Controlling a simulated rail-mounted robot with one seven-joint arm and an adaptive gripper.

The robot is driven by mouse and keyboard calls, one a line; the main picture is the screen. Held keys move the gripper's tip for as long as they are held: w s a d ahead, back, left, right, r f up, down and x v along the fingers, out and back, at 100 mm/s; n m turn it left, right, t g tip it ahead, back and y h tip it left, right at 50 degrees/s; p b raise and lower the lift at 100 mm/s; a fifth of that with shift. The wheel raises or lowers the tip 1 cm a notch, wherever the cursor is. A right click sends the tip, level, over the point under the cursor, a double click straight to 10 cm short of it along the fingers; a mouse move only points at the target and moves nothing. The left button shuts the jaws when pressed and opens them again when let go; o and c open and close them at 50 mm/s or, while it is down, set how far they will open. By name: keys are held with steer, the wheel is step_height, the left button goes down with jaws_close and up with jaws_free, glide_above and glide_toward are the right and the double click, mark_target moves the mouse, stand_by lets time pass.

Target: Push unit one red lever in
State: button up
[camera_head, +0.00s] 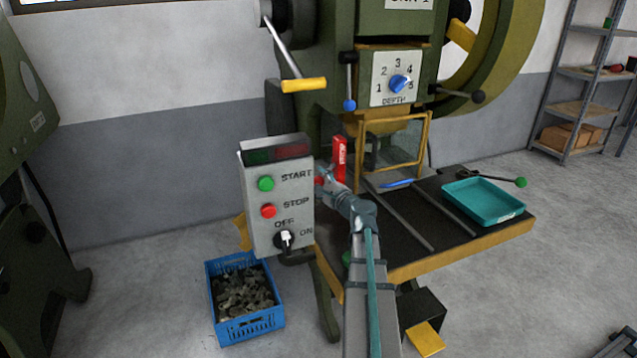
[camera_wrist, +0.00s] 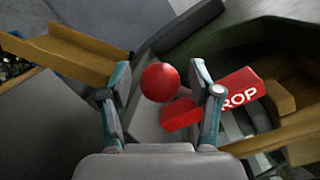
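A round red knob (camera_wrist: 160,82), which looks like the end of the red lever, sits between the fingertips of my gripper (camera_wrist: 160,72) in the wrist view, with gaps on both sides. In the head view the red knob (camera_head: 320,180) shows beside the control box, partly hidden by my gripper (camera_head: 328,178). My gripper is open and holds nothing. A red block lettered "ROP" (camera_wrist: 240,90) lies behind the right finger; in the head view the red block (camera_head: 340,158) stands upright just behind my gripper. The lever's shaft is hidden.
The control box (camera_head: 278,210) with start and stop buttons is close on the left. The green press (camera_head: 395,28) rises behind, with a yellow-framed guard (camera_head: 400,142). A teal tray (camera_head: 484,198) lies on the press table at right. A blue crate (camera_head: 243,300) stands on the floor.

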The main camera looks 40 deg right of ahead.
jaws_close()
steer(key=d, duration=0.1)
steer(key=s+d, duration=0.1)
steer(key=d, duration=0.3)
steer(key=shift+s+d+b, duration=0.1)
steer(key=shift+s+b, duration=0.15)
steer(key=shift+b, duration=0.15)
steer(key=shift+o, duration=0.4)
jaws_free()
steer(key=shift+d, duration=0.15)
steer(key=shift+s, duration=0.15)
